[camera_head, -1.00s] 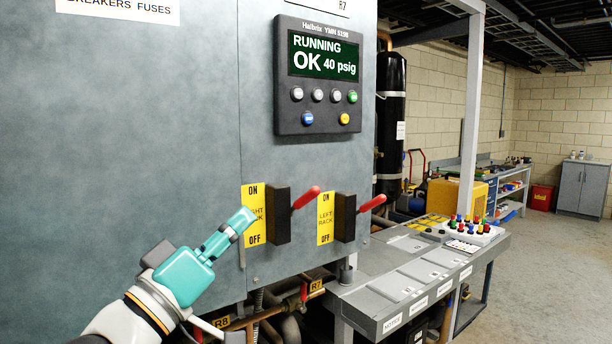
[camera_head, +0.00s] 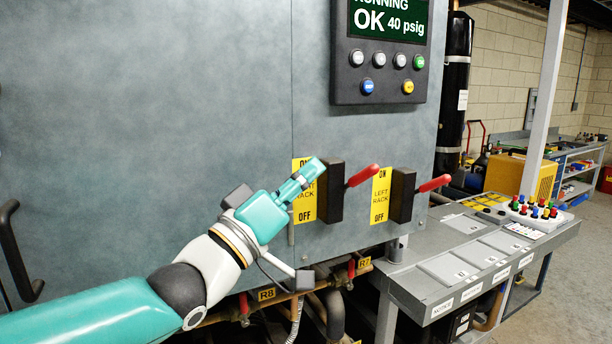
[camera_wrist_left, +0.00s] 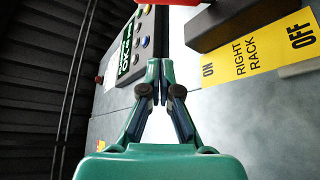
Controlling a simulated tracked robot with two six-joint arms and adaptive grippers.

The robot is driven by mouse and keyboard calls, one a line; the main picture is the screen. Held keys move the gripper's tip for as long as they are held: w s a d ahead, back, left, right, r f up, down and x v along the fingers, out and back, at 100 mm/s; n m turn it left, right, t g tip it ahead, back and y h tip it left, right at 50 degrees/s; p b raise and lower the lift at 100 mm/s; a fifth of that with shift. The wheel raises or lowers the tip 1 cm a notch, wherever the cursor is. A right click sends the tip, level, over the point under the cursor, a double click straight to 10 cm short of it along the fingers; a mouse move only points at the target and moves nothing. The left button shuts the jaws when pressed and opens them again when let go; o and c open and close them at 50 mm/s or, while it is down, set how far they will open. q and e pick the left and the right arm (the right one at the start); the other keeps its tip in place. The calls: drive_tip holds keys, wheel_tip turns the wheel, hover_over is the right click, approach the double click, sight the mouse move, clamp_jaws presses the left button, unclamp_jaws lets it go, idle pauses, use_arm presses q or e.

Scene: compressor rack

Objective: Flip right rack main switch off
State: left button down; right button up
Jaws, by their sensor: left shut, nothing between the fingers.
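The right rack main switch is a dark box (camera_head: 330,192) with a red lever (camera_head: 363,175) that points up and to the right, beside a yellow ON/OFF label (camera_head: 305,202). My left gripper (camera_head: 318,166) is shut and empty, its fingertips in front of the top of that label, left of the box. I cannot tell whether it touches the panel. In the left wrist view the shut fingertips (camera_wrist_left: 160,68) are apart from the "RIGHT RACK" label (camera_wrist_left: 250,55), and part of the dark box (camera_wrist_left: 235,20) shows above it. My right gripper is out of view.
The left rack switch (camera_head: 403,195), with its own red lever (camera_head: 435,183), stands just to the right. A display panel (camera_head: 380,55) reading OK 40 psig is above. A grey bench (camera_head: 455,285) juts out at lower right. Pipes (camera_head: 335,315) run below the cabinet.

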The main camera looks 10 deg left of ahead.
sight(345, 162)
use_arm(q)
drive_tip(key=w+d+p, duration=0.2)
drive_tip(key=w+d, duration=0.1)
drive_tip(key=w+d+r, duration=0.1)
drive_tip(key=d, duration=0.1)
drive_tip(key=shift+w+p, duration=0.3)
drive_tip(key=shift+p, duration=0.1)
drive_tip(key=shift+s+d+f, duration=0.3)
drive_tip(key=shift+d+f, duration=0.05)
drive_tip(key=shift+f, duration=0.3)
